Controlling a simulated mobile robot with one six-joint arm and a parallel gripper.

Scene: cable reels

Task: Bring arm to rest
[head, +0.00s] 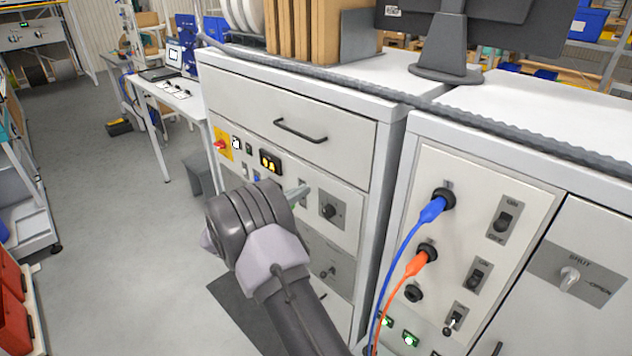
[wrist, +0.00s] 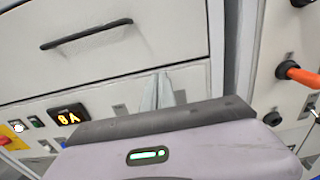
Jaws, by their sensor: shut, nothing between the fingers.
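My arm reaches up from the bottom of the head view, in front of the left cabinet (head: 285,92). My gripper (head: 298,192) shows only in part there, as a pale fingertip beyond the wrist, near the cabinet's control panel. In the wrist view the two pale fingers of my gripper (wrist: 157,92) stand close together above the wrist housing, with nothing seen between them. They are in front of the panel below the drawer. I cannot tell how far they are from the panel.
The right cabinet has a blue plug (head: 432,209) and an orange plug (head: 420,261) with hanging cables. Open floor (head: 120,230) lies to the left.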

